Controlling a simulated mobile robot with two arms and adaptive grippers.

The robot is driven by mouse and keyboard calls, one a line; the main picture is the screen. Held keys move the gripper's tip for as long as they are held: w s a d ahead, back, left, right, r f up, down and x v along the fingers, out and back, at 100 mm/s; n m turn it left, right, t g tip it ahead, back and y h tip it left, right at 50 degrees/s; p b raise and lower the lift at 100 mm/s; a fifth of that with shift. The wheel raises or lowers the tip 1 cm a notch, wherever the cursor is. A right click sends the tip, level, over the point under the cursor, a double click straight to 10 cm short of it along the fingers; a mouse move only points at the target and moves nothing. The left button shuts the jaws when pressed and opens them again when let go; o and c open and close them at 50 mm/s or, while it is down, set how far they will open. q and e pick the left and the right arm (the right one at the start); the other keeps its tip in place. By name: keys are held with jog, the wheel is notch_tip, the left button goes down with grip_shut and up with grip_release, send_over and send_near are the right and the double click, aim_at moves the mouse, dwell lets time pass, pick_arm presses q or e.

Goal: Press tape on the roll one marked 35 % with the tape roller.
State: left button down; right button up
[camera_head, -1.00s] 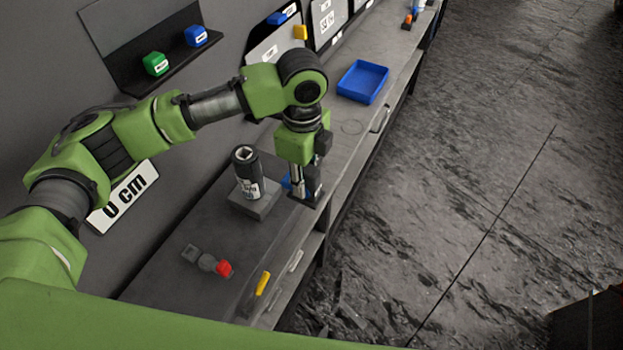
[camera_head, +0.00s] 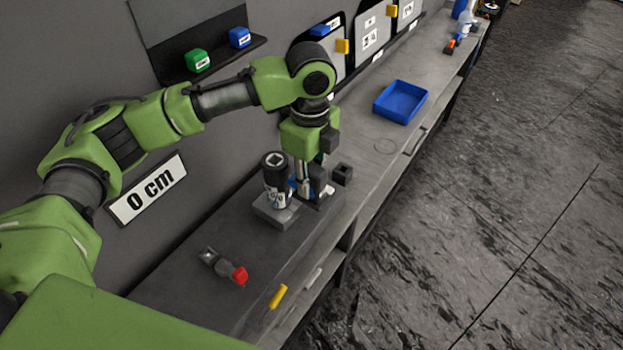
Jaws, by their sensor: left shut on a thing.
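A dark roll (camera_head: 275,180) with a white label stands upright on a grey block (camera_head: 268,213) on the bench. The label is too small to read. My left gripper (camera_head: 308,185) points down just right of the roll. It is shut on a small tool with a blue part (camera_head: 292,185), apparently the tape roller, mostly hidden by the fingers. The tool is close beside the roll; I cannot tell whether they touch. My right gripper is not in view.
A small dark holder (camera_head: 342,174) stands right of the gripper. A grey tool with a red end (camera_head: 238,275) and a yellow piece (camera_head: 278,297) lie in front. A blue tray (camera_head: 401,102) is further back.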

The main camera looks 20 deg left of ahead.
pick_arm(q)
jog(key=shift+w+a+p, duration=0.35)
jog(key=shift+a+p, duration=0.05)
jog(key=shift+a, duration=0.5)
dwell(0.7)
jog(key=shift+w+a, duration=0.15)
jog(key=shift+a, duration=0.4)
jog(key=shift+w+a+p, duration=0.1)
jog(key=shift+a+p, duration=0.15)
jog(key=shift+p, duration=0.05)
dwell(0.6)
jog(key=shift+d+r, duration=0.1)
jog(key=shift+s+d+p, duration=0.3)
jog(key=shift+d+p, duration=0.3)
jog(key=shift+d, duration=0.15)
jog(key=shift+s+d+p, duration=0.3)
jog(key=shift+d+p, duration=0.1)
jog(key=shift+d, duration=0.45)
jog(key=shift+s+d+p, duration=0.3)
jog(key=shift+d+p, duration=0.1)
jog(key=shift+d, duration=0.4)
jog(key=shift+s+d, duration=0.15)
jog(key=shift+d, duration=0.2)
